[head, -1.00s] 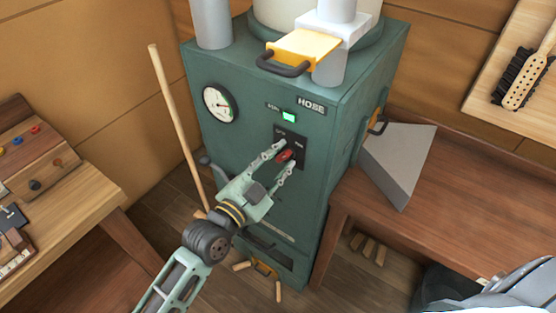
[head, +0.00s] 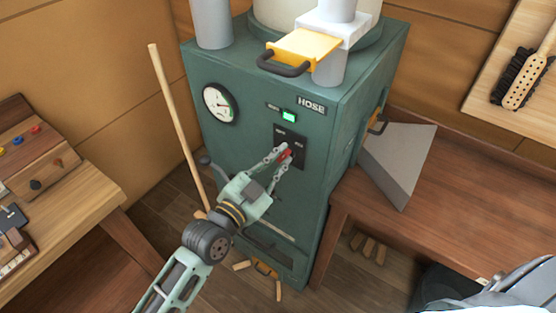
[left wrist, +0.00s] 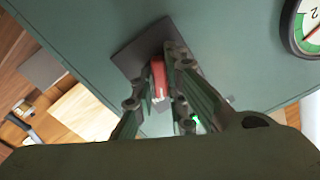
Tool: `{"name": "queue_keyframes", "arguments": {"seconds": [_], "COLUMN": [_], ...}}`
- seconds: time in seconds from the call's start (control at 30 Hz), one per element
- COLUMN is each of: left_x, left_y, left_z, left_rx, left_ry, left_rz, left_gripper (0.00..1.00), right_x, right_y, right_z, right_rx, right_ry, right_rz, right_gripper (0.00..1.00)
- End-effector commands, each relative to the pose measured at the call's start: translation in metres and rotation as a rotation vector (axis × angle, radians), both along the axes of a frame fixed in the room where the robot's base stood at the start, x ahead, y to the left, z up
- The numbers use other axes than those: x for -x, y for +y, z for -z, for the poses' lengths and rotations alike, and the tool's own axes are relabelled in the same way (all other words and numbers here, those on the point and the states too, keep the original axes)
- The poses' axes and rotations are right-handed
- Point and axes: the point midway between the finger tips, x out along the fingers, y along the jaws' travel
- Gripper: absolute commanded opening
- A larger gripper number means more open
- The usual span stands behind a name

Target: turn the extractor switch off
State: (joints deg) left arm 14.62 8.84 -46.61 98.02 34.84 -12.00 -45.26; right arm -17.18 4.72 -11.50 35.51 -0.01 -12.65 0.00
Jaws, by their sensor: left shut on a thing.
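The extractor (head: 255,130) is a green cabinet with a dark switch plate (head: 301,146) on its front. The red switch (head: 286,154) sits on this plate, and a green lamp (head: 288,116) above it is lit. My left gripper (head: 282,155) is shut on the red switch, with a finger on either side. In the left wrist view the red switch (left wrist: 158,78) shows between the two fingers, in front of the dark plate (left wrist: 137,50). The fingers hide part of the switch and plate. My right gripper is not in view.
A round gauge (head: 220,104) is on the cabinet's front. A yellow slide with a dark handle (head: 300,50) juts out above. A wooden stick (head: 175,125) leans at the left. A bench (head: 420,200) with a grey wedge-shaped hood (head: 400,165) stands at the right.

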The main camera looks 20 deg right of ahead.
Motion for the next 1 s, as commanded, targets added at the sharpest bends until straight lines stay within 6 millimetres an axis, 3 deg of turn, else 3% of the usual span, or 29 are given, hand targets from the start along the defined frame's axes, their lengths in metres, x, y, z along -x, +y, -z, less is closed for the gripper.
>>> {"name": "queue_keyframes", "arguments": {"seconds": [1.0], "left_x": [0.001], "left_y": [-0.001], "left_z": [-0.001], "left_rx": [0.516], "left_ry": [0.659], "left_rz": [0.001], "left_gripper": [0.0], "right_x": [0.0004], "right_y": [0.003], "right_z": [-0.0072], "right_rx": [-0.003], "right_ry": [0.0], "right_rz": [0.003], "right_gripper": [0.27]}}
